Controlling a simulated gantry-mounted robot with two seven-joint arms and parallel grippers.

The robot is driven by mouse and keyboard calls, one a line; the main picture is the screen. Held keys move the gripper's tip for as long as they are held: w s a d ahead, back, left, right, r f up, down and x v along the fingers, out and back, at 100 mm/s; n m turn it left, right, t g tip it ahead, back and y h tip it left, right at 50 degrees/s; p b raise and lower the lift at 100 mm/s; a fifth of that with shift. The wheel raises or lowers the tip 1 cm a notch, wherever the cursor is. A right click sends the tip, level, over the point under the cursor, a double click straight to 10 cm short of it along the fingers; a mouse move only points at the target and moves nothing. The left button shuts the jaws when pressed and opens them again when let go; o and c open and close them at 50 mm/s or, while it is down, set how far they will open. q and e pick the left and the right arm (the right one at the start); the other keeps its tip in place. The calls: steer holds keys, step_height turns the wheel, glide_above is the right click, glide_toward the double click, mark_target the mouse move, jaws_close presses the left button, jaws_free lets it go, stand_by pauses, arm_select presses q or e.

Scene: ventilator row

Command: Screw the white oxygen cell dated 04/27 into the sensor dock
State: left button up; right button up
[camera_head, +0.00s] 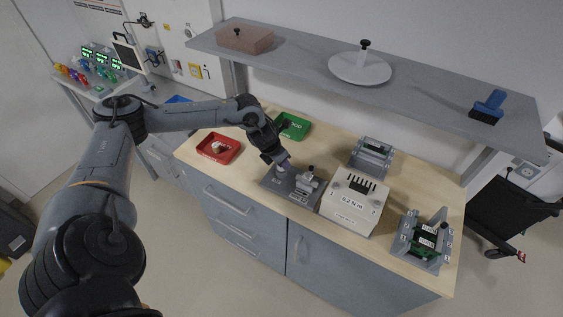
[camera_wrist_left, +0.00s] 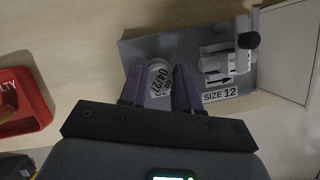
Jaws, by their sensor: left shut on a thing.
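My left gripper (camera_head: 284,170) is low over a grey plate (camera_head: 272,184) near the front of the bench. In the left wrist view its purple fingers (camera_wrist_left: 160,90) are shut on a white oxygen cell (camera_wrist_left: 159,76) whose label reads 04/27. The plate (camera_wrist_left: 135,49) lies below the cell and carries a small clamp with a dark knob (camera_wrist_left: 248,41) and a "SIZE 12" label (camera_wrist_left: 221,95). Whether the cell touches the plate, I cannot tell. No part is plainly marked as the sensor dock. My right gripper is out of view.
A red tray (camera_head: 237,151) with something in it and a green tray (camera_head: 305,127) are on the bench. A white box (camera_head: 350,214) marked 0.2 N m stands right of the plate. A shelf (camera_head: 300,59) overhangs the back.

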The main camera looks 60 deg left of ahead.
arm_select(q)
steer(key=shift+f+m+h+b, duration=0.1)
steer(key=shift+m+h+b, duration=0.7)
steer(key=shift+m+b, duration=0.95)
steer(key=shift+m, duration=0.75)
steer(key=shift+h, duration=0.3)
steer(key=shift+m+h+b, duration=0.3)
steer(key=shift+m+b, duration=0.15)
steer(key=shift+m, duration=0.55)
steer(key=shift+w+m+g+h, duration=0.1)
steer(key=shift+m+g+h, duration=0.3)
steer(key=shift+m, duration=0.7)
steer(key=shift+m+g, duration=0.3)
steer(key=shift+m, duration=0.7)
steer(key=shift+h, duration=0.3)
